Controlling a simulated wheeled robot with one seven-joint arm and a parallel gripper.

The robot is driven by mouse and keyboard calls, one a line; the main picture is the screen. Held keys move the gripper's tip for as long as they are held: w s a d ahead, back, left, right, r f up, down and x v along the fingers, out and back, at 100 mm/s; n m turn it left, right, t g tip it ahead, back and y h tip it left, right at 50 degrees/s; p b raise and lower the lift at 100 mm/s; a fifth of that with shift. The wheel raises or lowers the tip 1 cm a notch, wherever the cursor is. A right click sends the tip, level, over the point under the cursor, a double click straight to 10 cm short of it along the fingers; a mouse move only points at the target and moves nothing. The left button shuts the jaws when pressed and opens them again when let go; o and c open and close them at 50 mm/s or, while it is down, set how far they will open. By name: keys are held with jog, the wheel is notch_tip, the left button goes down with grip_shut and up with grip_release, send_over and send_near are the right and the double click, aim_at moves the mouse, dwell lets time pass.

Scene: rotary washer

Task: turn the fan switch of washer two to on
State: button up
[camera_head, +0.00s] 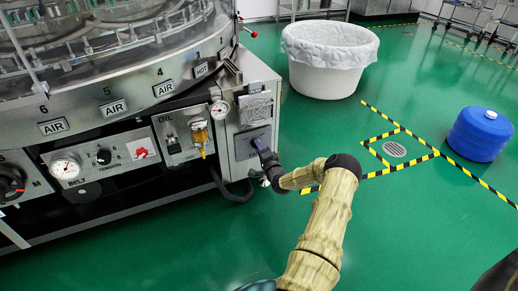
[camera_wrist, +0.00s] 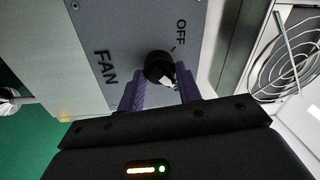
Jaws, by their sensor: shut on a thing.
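The fan switch (camera_wrist: 158,65) is a round black knob on a grey panel (camera_wrist: 125,35) lettered FAN and OFF in the wrist view. My gripper (camera_wrist: 160,86) has its two purple fingers on either side of the knob, shut on it. A pale patch shows on the knob between the fingers; I cannot tell clearly which way it points. In the head view my gripper (camera_head: 263,149) reaches the fan panel (camera_head: 244,144) at the right end of the washer (camera_head: 120,100). The knob is hidden there by the gripper and arm.
An oil gauge panel (camera_head: 180,137) and a pressure gauge (camera_head: 220,109) sit left of the fan panel. A metal fan guard (camera_wrist: 288,62) is at the right in the wrist view. A white lined tub (camera_head: 325,80) and blue container (camera_head: 480,134) stand on open green floor.

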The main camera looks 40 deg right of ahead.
jog(key=shift+f, duration=0.1)
jog(key=o, duration=1)
jog(key=shift+s, duration=0.15)
jog(key=p+v, duration=0.7)
jog(key=v, duration=1)
jog(key=shift+s+a, duration=0.1)
jog(key=shift+a, duration=0.05)
